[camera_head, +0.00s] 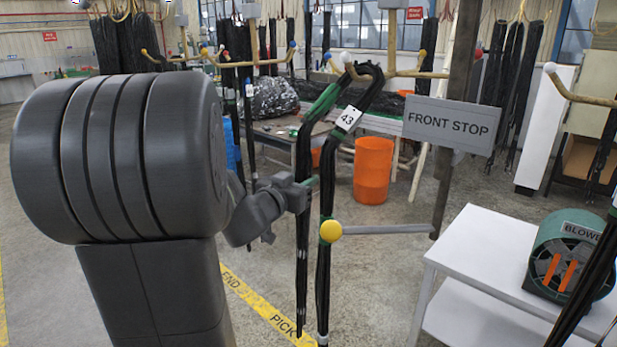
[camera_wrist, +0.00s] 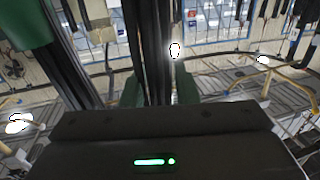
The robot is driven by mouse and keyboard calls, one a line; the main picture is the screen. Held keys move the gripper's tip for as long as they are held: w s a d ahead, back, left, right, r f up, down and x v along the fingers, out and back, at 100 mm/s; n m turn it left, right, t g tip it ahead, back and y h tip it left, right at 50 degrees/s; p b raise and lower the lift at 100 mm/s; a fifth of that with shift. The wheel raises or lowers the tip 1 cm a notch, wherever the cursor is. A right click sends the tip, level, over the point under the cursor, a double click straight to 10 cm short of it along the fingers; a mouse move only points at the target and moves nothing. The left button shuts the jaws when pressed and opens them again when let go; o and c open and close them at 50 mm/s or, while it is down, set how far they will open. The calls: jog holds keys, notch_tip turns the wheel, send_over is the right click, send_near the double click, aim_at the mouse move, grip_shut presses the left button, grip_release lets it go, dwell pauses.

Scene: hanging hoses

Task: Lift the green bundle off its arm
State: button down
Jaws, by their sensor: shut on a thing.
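The green bundle (camera_head: 322,101) is a looped set of black hoses with a green band and a white tag reading 43. Its top loop hangs at the yellow arm (camera_head: 405,73) with a white ball tip; I cannot tell whether it bears on the arm. Two legs hang down from the loop. My gripper (camera_head: 304,191) is shut on the left leg, well below the green band. In the wrist view the black hoses (camera_wrist: 154,55) run between my two green fingers (camera_wrist: 158,90).
A grey rod with a yellow ball (camera_head: 330,231) stands close beside the right leg. It reaches from a post bearing a FRONT STOP sign (camera_head: 451,124). A white table (camera_head: 500,262) with a blower stands at right. An orange bin (camera_head: 373,170) and other hanging hoses are behind.

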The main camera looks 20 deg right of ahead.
jog(key=shift+w+p+v, duration=0.2)
jog(key=shift+p+v, duration=0.2)
jog(key=shift+v, duration=1.1)
jog(key=shift+a, duration=0.3)
jog(key=c, duration=1.3)
grip_release()
jog(key=shift+a, duration=0.1)
jog(key=shift+o, duration=1.3)
jog(key=shift+a, duration=0.15)
jog(key=b+v, duration=0.1)
jog(key=v, duration=1.2)
jog(key=shift+s+a+b, duration=0.25)
jog(key=shift+a+b, duration=0.05)
jog(key=shift+d, duration=0.1)
